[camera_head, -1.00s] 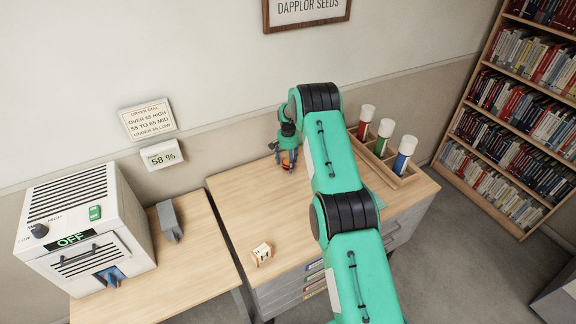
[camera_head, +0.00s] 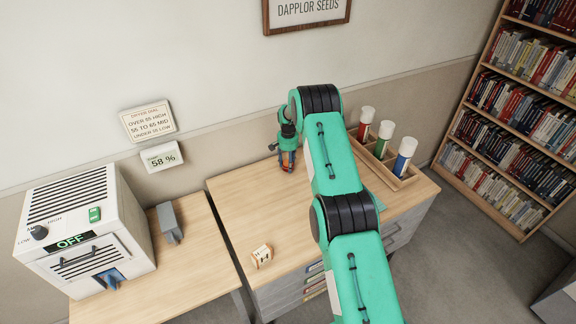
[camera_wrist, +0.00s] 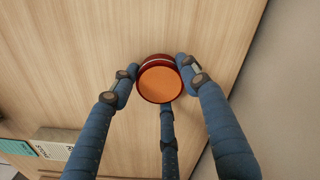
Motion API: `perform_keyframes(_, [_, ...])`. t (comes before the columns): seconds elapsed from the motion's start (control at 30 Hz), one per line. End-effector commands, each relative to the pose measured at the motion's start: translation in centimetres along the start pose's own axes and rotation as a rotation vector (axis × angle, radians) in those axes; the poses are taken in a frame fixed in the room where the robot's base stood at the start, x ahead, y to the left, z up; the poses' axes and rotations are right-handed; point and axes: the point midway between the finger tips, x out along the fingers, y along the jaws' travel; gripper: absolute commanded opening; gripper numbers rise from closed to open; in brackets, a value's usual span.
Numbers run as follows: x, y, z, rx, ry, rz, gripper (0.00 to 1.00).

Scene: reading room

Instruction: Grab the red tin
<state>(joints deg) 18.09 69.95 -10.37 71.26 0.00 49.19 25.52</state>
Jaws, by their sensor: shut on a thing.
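The red tin (camera_wrist: 160,80) is a short round tin with a dark red side and an orange top. In the wrist view it sits between the three blue fingers of my gripper (camera_wrist: 160,76), which are shut on it. In the head view the tin (camera_head: 287,168) is a small orange-red patch, mostly hidden by the fingers. My gripper (camera_head: 287,160) points down there at the back of the wooden desk (camera_head: 225,190), close to the wall. I cannot tell whether the tin touches the desk top.
A wooden rack (camera_head: 402,181) with red, green and blue capped-looking tubes stands right of my arm. A small block calendar (camera_head: 262,256) is at the desk's front left. A white dryer (camera_head: 85,225) and a grey object (camera_head: 169,222) stand on the left table. The desk's left part is clear.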

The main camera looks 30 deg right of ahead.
Motion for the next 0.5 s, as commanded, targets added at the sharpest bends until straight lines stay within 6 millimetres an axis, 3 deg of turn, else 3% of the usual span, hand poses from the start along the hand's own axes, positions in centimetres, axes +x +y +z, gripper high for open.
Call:
perform_keyframes(0.4, [-3.5,-0.1,-0.1,0.000,0.003,-0.001,0.17])
perform_keyframes(0.5, [-3.6,0.4,0.9,0.000,0.000,0.000,0.17])
